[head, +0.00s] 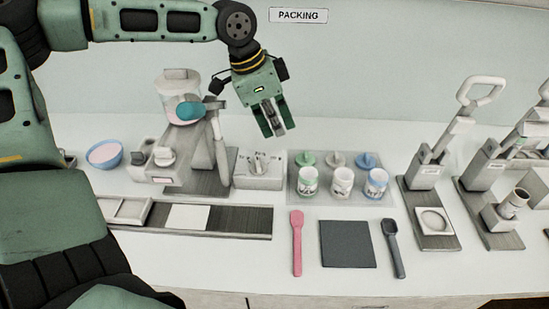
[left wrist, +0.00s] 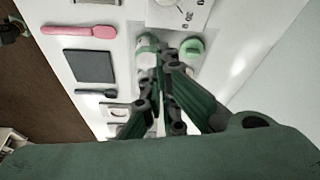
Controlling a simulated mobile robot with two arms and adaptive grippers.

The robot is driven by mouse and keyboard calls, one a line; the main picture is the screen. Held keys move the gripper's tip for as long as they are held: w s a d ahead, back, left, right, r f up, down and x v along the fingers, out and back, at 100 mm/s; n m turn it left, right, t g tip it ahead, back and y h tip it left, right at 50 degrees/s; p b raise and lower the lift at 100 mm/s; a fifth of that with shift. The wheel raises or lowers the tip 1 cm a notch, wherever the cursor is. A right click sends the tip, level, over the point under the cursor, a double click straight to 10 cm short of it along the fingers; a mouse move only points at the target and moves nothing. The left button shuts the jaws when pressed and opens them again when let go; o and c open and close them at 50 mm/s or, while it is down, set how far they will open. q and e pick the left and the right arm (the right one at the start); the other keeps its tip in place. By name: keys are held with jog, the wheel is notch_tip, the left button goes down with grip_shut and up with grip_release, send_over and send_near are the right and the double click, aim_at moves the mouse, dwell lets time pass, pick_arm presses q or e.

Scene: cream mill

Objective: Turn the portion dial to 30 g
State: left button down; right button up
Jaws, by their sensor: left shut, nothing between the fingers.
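A small white box with a raised knob, which looks like the portion dial (head: 261,163), stands on the counter between the mill and a tray of cups. Its setting is too small to read in the head view. In the left wrist view part of a white plate with dark marks (left wrist: 187,14) shows at the top edge, cut off. My left gripper (head: 275,130) is shut and empty, in the air above and slightly right of the dial box. Its fingers (left wrist: 165,55) point toward the cups in the left wrist view. My right gripper is not in view.
The mill (head: 185,125) stands left of the dial box. A grey tray (head: 325,197) with several cups and lids is at its right. A pink spatula (head: 297,240), dark mat (head: 347,245) and dark spoon (head: 394,248) lie in front. Lever presses (head: 432,190) stand right.

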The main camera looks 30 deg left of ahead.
aim_at(258, 166)
pick_arm(q)
jog(key=f+p, duration=0.1)
jog(key=f, duration=0.2)
jog(key=f+p, duration=0.1)
jog(key=f, duration=0.2)
jog(key=f+p, duration=0.1)
jog(key=f, duration=0.3)
jog(key=shift+w+a, duration=0.15)
jog(key=shift+w, duration=0.15)
jog(key=shift+s+a, duration=0.3)
jog(key=shift+s, duration=0.1)
jog(key=shift+w+f, duration=0.1)
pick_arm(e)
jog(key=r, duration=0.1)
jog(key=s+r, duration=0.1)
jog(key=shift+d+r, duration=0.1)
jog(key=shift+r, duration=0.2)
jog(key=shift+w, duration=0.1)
